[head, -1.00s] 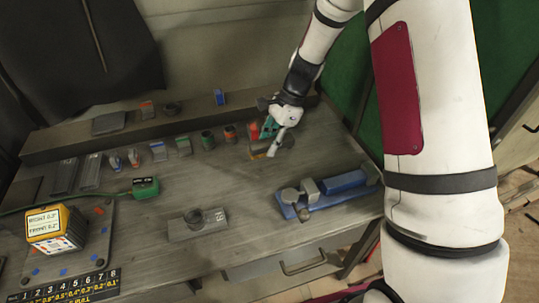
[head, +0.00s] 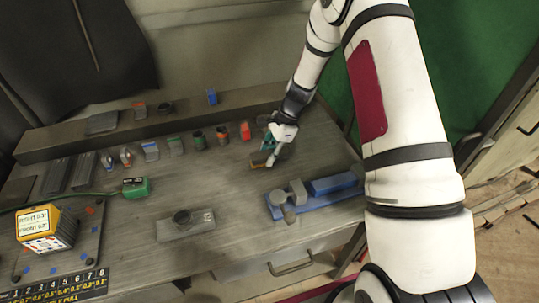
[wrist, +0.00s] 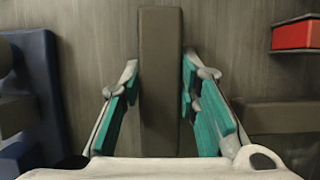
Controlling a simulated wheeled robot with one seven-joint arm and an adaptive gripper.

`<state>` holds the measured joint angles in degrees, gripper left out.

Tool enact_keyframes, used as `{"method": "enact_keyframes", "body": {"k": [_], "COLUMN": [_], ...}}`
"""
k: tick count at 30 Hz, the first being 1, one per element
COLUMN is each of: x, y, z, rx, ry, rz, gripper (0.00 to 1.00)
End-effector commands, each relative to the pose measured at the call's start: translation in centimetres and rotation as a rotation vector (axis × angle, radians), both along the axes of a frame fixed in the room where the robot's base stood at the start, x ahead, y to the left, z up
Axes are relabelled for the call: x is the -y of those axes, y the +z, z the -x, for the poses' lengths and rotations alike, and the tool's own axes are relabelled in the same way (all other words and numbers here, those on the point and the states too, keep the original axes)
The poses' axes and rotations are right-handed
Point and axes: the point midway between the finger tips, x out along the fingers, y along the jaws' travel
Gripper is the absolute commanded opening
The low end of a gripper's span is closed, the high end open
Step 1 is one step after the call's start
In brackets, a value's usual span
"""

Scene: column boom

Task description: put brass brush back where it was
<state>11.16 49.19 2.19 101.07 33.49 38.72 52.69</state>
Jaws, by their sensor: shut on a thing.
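The brass brush (head: 262,161) shows as a small brown and tan piece low at my gripper, on or just above the grey bench top; I cannot tell which. In the wrist view its dark brown block (wrist: 160,85) runs lengthwise between the two teal finger pads. My gripper (head: 269,150) is shut on it, with one pad (wrist: 160,100) at each side. The brush's underside and bristles are hidden in the wrist view.
A blue fixture (head: 315,196) with grey blocks lies to the right and nearer. A grey holder (head: 185,225) stands nearer. Bare bench top lies between them.

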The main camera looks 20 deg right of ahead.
Motion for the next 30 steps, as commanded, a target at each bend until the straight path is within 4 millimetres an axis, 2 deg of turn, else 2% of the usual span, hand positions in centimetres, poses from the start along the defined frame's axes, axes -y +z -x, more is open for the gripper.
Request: {"method": "enact_keyframes", "body": {"k": [13, 14, 16, 26, 30], "x": [0.0, 0.0, 0.0, 0.0, 0.3], "y": [-0.9, -0.9, -0.8, -0.7, 0.3], "z": [0.0, 0.0, 0.0, 0.0, -0.1], "rx": [0.000, 0.001, 0.001, 0.001, 0.004], "ry": [0.001, 0.002, 0.002, 0.002, 0.001], "rz": [0.000, 0.000, 0.000, 0.000, 0.001], "gripper": [0.00, 0.32, 0.47, 0.49, 0.49]}}
